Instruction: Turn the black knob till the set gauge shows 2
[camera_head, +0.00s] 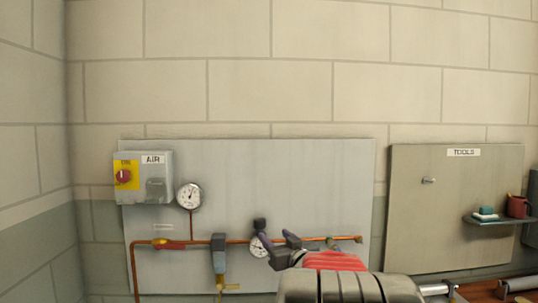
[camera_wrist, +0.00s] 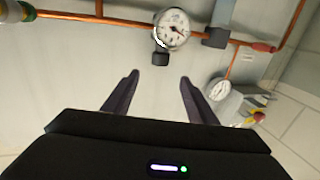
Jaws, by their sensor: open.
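The black knob (camera_head: 259,224) sits just above the small round set gauge (camera_head: 257,246) on the copper pipe line. My gripper (camera_head: 275,236) is in front and partly covers the gauge. In the wrist view the picture is turned over, so the black knob (camera_wrist: 161,58) shows below the white-faced set gauge (camera_wrist: 172,27). My gripper (camera_wrist: 159,76) is open there, with nothing between its fingers. The knob shows just beyond the fingertips, roughly centred between them. The gauge needle shows, but its number is too small to read.
A second gauge (camera_head: 189,196) stands on a riser left of the set gauge. A grey box with a red switch (camera_head: 123,176) is at upper left. A blue-grey filter (camera_head: 219,256) hangs beside the set gauge. A tools panel (camera_head: 410,215) and shelf are at right.

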